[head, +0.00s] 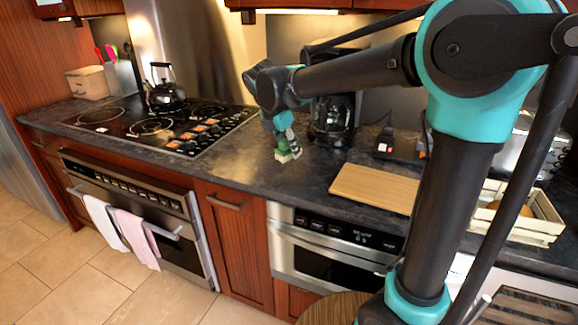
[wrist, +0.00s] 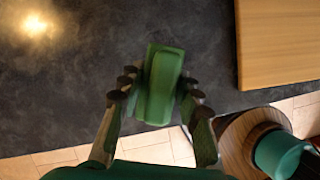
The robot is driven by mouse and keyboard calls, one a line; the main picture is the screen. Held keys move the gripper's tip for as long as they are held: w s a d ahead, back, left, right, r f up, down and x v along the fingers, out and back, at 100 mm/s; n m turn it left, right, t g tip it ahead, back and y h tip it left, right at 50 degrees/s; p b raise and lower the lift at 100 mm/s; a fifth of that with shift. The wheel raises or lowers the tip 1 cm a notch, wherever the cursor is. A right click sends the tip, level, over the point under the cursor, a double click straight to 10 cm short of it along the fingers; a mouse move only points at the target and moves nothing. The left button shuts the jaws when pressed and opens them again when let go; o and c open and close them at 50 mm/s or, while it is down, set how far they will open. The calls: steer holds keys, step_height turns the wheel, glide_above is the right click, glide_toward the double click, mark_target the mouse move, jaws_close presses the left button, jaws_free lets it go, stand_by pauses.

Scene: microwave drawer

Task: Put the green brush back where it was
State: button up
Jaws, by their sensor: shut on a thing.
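The green brush (wrist: 163,82) is between the two fingers of my gripper (wrist: 159,92) in the wrist view, with a finger pressed on each side. In the head view the green brush (head: 283,146) shows at the end of my arm, with a pale lower part. My gripper (head: 285,138) points down over the dark counter (head: 322,172), between the cooktop and the cutting board. I cannot tell whether the brush touches the counter. My fingers partly hide it in the head view.
The wooden cutting board (head: 374,188) lies to the right, and the cooktop (head: 165,126) with a kettle (head: 166,92) to the left. A coffee maker (head: 331,114) stands just behind. A wooden crate (head: 523,222) is far right. The counter around the brush is clear.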

mark_target(281, 146)
steer(key=shift+f, duration=3.3)
steer(key=o, duration=1.2)
steer(key=shift+f, duration=0.1)
steer(key=v, duration=1.2)
steer(key=shift+s, duration=0.1)
